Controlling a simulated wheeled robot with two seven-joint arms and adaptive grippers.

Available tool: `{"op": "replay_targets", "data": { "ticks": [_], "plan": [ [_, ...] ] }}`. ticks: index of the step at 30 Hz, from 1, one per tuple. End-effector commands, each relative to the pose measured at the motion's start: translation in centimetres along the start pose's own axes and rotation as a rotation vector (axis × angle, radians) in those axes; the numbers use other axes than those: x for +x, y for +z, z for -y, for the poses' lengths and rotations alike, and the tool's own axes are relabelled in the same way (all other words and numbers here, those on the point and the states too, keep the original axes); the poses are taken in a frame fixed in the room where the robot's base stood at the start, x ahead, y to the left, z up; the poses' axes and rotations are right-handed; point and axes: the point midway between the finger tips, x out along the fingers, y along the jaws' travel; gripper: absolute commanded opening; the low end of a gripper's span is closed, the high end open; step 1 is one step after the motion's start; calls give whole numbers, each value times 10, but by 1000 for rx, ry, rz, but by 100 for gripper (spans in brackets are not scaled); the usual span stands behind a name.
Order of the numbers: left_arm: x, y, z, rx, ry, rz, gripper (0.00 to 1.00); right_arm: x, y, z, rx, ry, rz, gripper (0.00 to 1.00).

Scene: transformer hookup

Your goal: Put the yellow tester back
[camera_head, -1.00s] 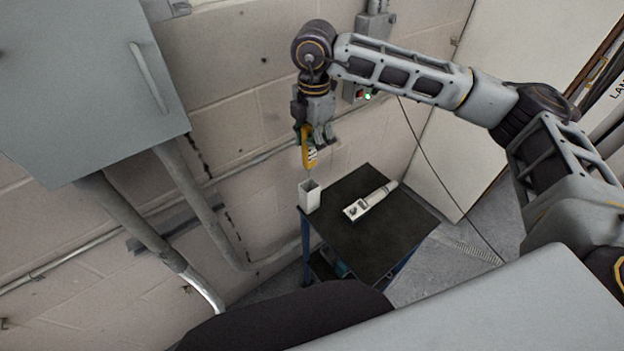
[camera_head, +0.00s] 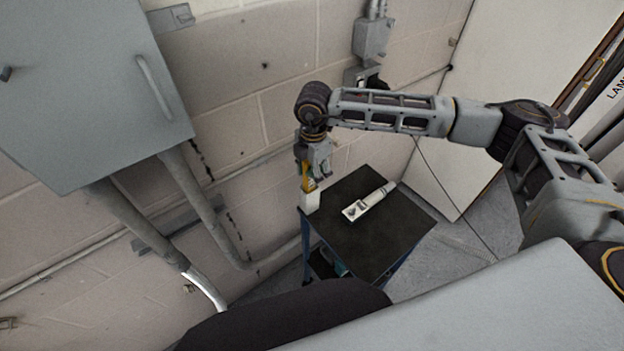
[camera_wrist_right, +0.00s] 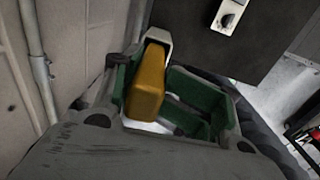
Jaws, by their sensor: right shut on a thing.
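The yellow tester (camera_head: 306,180) is in my right gripper (camera_head: 312,177), which is shut on it above the left back corner of the black-topped cart. The tester's lower end is at or in the mouth of the white holder (camera_head: 310,201); how deep it sits is hard to tell. In the right wrist view the tester (camera_wrist_right: 146,85) shows between the green-padded fingers, with the white holder (camera_wrist_right: 157,36) just beyond it. My left gripper is not in view.
The cart's black top (camera_head: 372,238) also bears a white-grey device with a dial (camera_head: 368,203), to the right of the holder. A grey cabinet (camera_head: 80,90) and pipes (camera_head: 205,210) are on the wall at left. A grey box (camera_head: 372,38) is on the wall behind.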

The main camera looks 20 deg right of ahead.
Motion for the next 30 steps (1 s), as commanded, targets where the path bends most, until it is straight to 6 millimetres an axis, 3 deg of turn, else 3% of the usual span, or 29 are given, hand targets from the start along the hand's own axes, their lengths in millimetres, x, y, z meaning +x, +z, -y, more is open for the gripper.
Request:
{"op": "replay_targets", "data": {
  "ticks": [5, 15, 29, 30],
  "plan": [
    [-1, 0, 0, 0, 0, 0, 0, 3, 0, 0, 0, 0, 0, 0],
    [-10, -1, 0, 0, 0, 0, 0, 34, 0, 1, 0, -1, 0, 0],
    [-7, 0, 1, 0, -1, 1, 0, 41, 0, 1, 0, 0, 0, 0],
    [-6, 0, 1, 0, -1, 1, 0, 41, 0, 2, 0, 0, 0, 44]
  ]
}}
